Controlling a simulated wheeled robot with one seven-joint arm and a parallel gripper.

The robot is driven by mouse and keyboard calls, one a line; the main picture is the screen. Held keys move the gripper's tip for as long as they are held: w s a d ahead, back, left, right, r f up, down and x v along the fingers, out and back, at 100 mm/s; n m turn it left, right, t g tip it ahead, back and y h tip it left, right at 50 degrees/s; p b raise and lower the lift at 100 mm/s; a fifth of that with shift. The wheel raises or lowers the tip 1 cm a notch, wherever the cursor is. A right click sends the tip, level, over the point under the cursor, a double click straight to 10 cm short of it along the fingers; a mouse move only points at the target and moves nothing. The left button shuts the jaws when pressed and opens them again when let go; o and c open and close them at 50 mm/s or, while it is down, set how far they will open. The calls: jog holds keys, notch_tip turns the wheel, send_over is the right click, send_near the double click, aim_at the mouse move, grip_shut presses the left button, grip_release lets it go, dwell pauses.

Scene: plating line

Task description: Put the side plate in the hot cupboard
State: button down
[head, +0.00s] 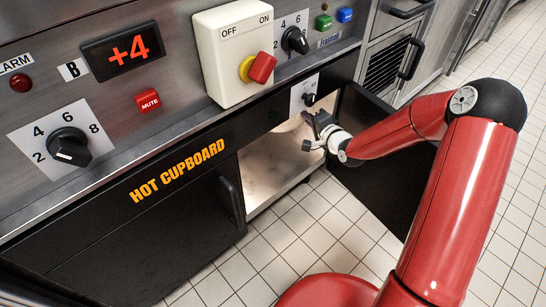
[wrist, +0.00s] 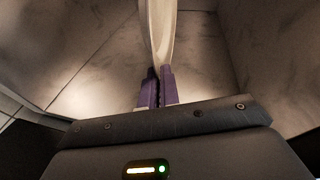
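The hot cupboard (head: 178,171) is the black-fronted unit with yellow lettering in the head view. Its opening shows a bare metal floor (head: 275,168). My gripper (head: 312,122) is at the right part of this opening. In the wrist view, the purple fingers of my gripper (wrist: 158,75) are closed on the side plate (wrist: 160,30), pale and seen nearly edge-on, standing steeply up from the fingers. Metal cupboard walls surround it in the wrist view. The plate is mostly hidden in the head view, and I cannot tell whether it touches the cupboard floor.
A black door (head: 380,165) stands open to the right, under my arm. A shut black panel with a handle (head: 231,205) is left of the opening. Above are a switch box with a red and yellow knob (head: 258,68), dials and a red display (head: 122,50). White tiled floor lies in front.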

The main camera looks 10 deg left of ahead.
aim_at(302, 163)
notch_tip(302, 163, down, 19)
jog(key=b, duration=0.3)
jog(key=shift+a+f+b, duration=0.1)
jog(key=shift+f+b, duration=0.1)
jog(key=shift+b, duration=0.2)
jog(key=shift+f, duration=0.1)
jog(key=c, duration=1.9)
grip_release()
jog(key=shift+s, duration=0.1)
jog(key=p+v, duration=0.1)
jog(key=v, duration=1.1)
jog(key=shift+p, duration=0.4)
